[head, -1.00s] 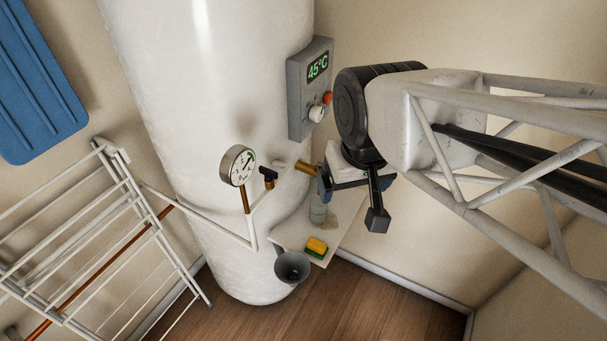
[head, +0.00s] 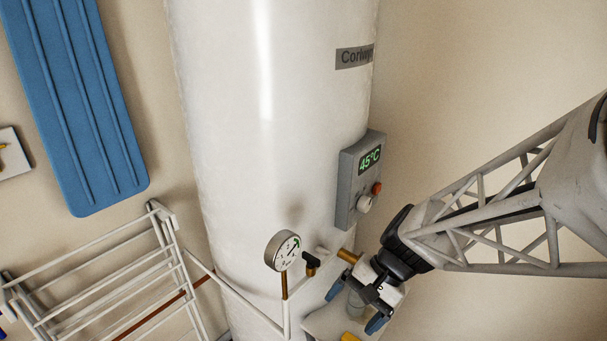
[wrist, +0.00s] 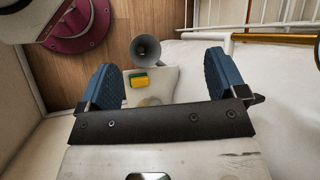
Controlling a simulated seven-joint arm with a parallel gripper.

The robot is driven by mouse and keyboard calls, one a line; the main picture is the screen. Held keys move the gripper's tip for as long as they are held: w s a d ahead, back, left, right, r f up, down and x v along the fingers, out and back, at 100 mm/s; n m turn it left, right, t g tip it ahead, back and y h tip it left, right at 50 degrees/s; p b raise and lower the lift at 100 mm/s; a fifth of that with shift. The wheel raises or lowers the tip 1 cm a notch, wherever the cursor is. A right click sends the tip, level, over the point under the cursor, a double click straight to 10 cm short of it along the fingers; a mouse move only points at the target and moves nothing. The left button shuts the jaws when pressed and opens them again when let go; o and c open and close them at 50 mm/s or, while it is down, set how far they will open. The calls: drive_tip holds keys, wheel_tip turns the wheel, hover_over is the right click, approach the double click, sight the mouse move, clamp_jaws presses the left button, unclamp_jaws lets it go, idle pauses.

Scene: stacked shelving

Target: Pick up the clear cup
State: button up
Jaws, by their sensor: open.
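The clear cup (head: 356,302) stands low beside the tank and shows between my fingers in the head view, partly covered by my gripper. My gripper (head: 355,306) points down over the small white shelf (head: 317,321), fingers spread wide. In the wrist view my gripper (wrist: 163,78) has its two blue fingers far apart with nothing clamped between them. A faint round shape at the dark crossbar, perhaps the cup (wrist: 150,101), is mostly hidden there. I cannot tell whether the fingers touch the cup.
A yellow and green sponge (wrist: 138,79) lies on the shelf, with a grey funnel (wrist: 146,50) at its edge. The white tank (head: 265,130), pressure gauge (head: 283,251), brass pipe (head: 347,256) and control box (head: 358,180) are close by. A drying rack (head: 120,275) stands left.

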drive_tip(key=w+f+m+t+y, duration=0.1)
drive_tip(key=w+f+m+y, duration=0.4)
drive_tip(key=f, duration=0.3)
drive_tip(key=m+t+y, duration=0.1)
drive_tip(key=m+t, duration=1.1)
drive_tip(key=m, duration=0.2)
approach(357, 301)
drive_tip(key=a, duration=0.6)
drive_tip(key=s+a, duration=0.1)
drive_tip(key=a, duration=0.1)
drive_tip(key=shift+a+r, duration=0.4)
drive_tip(key=w+d+f+m+t+h, duration=0.1)
drive_tip(key=d, duration=0.1)
drive_tip(key=w+d+f+m+t+h, duration=0.1)
drive_tip(key=d, duration=0.1)
drive_tip(key=w+d+f+m+t+h, duration=0.1)
drive_tip(key=d+m, duration=0.1)
drive_tip(key=shift+w+d+f+t, duration=0.1)
drive_tip(key=shift+w+d+t, duration=0.1)
drive_tip(key=shift+w+t, duration=0.2)
drive_tip(key=shift+a, duration=0.1)
drive_tip(key=shift+x, duration=1.2)
drive_tip(key=shift+w, duration=0.15)
drive_tip(key=shift+x, duration=2.45)
